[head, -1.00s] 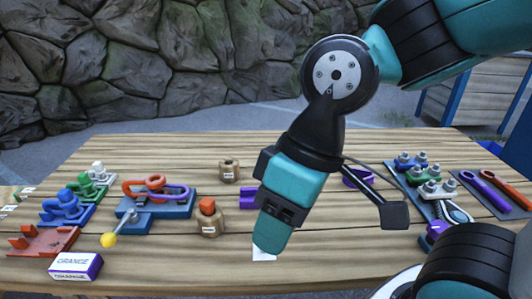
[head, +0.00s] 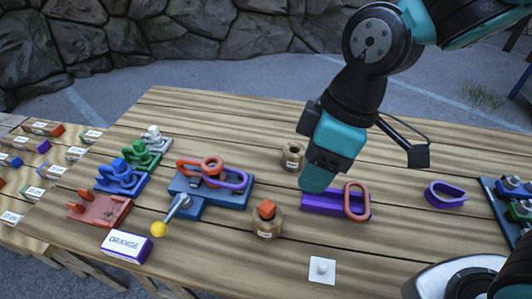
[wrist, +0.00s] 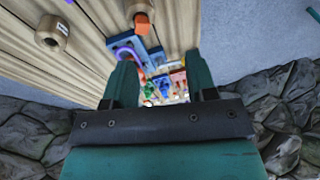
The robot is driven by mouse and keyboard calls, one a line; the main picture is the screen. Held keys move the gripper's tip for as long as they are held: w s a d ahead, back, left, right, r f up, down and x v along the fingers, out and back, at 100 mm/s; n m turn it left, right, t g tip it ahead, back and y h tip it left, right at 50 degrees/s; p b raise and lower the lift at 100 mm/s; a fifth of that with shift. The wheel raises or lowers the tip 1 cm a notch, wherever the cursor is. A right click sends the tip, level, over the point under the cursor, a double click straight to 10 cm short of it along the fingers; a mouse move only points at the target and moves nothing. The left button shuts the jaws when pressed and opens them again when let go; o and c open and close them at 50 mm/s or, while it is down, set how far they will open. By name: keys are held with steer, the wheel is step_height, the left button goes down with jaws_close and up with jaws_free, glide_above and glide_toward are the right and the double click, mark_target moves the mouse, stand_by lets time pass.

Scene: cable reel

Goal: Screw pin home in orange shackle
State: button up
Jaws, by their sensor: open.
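I cannot tell how the pin sits. An orange block (head: 267,209) tops a wooden pot (head: 268,228); the block also shows in the wrist view (wrist: 142,24). My gripper (head: 313,184) is right of the fixture, near a purple block (head: 322,204) bearing an orange link (head: 357,201). In the wrist view my gripper (wrist: 160,85) is open, its fingers apart, with nothing seen between them.
Red (head: 97,208), blue (head: 122,178) and green (head: 142,153) stands line the left. A second pot (head: 293,156) stands behind, a white plate (head: 322,270) in front. The table right of the fixture's front is mostly clear.

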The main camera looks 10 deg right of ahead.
steer(key=w+a+f+n+h+p, duration=0.1)
steer(key=w+a+f+n+p, duration=0.1)
steer(key=w+a+n+p, duration=0.3)
steer(key=n+h+p, duration=0.2)
steer(key=n, duration=0.6)
glide_above(267, 206)
step_height(267, 206, down, 6)
steer(key=shift+r, duration=0.2)
steer(key=shift+f+b, duration=0.3)
steer(key=shift+f, duration=0.25)
steer(key=shift+f+b, duration=2.9)
steer(key=shift+f, duration=0.9)
steer(key=shift+c, duration=0.3)
steer(key=c, duration=0.9)
steer(key=shift+r+p, duration=3.45)
steer(key=shift+r, duration=0.7)
